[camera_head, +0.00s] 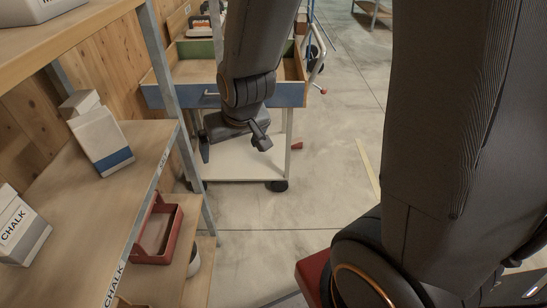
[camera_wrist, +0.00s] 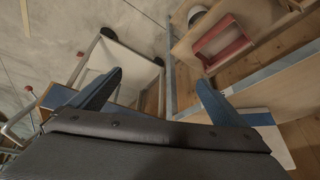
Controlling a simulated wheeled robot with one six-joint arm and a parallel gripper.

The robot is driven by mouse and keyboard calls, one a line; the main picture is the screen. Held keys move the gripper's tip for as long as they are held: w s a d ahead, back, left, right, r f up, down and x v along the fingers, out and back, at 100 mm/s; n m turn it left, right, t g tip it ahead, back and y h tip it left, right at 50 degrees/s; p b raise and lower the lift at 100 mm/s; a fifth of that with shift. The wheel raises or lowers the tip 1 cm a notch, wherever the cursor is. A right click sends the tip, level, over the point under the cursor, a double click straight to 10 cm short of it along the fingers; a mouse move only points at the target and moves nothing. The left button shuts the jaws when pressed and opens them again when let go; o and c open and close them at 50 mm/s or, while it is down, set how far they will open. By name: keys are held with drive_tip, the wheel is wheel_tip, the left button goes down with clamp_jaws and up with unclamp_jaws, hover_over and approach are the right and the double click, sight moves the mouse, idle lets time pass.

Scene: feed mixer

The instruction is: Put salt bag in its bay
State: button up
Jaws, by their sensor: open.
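A white bag with a blue band (camera_head: 104,142), probably the salt bag, sits on the middle shelf (camera_head: 100,205) at left. It looks tilted, and no name is readable on it. A white and blue surface, likely this bag (camera_wrist: 272,145), shows at lower right in the wrist view, partly hidden by my gripper. A small shelf-edge label (camera_head: 164,159) is near the bag; its word is hard to read. My gripper (camera_head: 234,148) is open and empty, right of the shelf and apart from the bag. Its spread fingers show in the wrist view (camera_wrist: 158,80).
A chalk bag (camera_head: 16,228) stands nearer on the same shelf, with a CHALK label (camera_head: 115,284) on the edge. A red tray (camera_head: 160,232) is below. A cart with a blue-sided drawer (camera_head: 290,95) stands behind my gripper. Shelf posts are close; the floor at right is mostly clear.

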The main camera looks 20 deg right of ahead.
drive_tip(key=s+d+r+m+g+h, duration=0.1)
drive_tip(key=s+d+g, duration=0.2)
drive_tip(key=s+d, duration=0.4)
drive_tip(key=shift+s+d+g, duration=0.25)
drive_tip(key=shift+s+g, duration=0.15)
drive_tip(key=shift+s, duration=0.7)
drive_tip(key=shift+c, duration=0.5)
